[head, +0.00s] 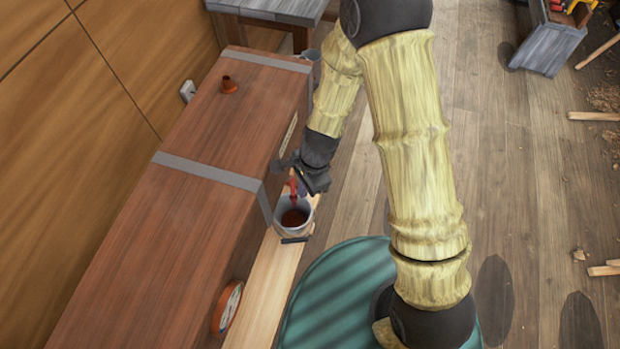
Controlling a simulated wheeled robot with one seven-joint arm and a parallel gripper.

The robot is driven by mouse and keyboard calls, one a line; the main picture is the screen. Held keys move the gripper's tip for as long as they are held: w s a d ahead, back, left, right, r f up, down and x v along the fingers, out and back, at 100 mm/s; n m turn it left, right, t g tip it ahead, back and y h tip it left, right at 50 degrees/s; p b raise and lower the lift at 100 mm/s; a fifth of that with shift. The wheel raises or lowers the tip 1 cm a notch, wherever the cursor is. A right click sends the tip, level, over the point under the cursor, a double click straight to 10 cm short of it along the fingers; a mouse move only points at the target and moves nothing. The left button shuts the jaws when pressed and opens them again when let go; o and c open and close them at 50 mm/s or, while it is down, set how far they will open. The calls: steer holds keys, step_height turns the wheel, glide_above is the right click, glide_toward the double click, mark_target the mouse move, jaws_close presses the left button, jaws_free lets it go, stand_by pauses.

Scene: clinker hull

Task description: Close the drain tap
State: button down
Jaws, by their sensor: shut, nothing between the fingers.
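The drain tap (293,187) shows as a small red piece low on the near side of a long wooden box (110,240) with grey metal bands. A cup-like pot (293,222) with dark reddish contents stands right below the tap. My gripper (298,178) is at the tap, shut, with nothing seen between its fingers. It hides part of the tap, so I cannot tell the handle's angle or whether the fingers touch it.
The pot stands on a pale plank (262,290) along the box. A grey tool crate (548,45) stands at the back right.

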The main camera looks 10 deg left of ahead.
steer(key=shift+w+a+p, duration=0.15)
steer(key=shift+w+p, duration=0.15)
steer(key=shift+w, duration=0.3)
steer(key=w+d+r, duration=0.2)
steer(key=d+r, duration=0.3)
steer(key=r, duration=0.5)
steer(key=shift+w+d+r+b, duration=0.25)
steer(key=shift+w+d+b, duration=0.05)
steer(key=shift+d, duration=0.1)
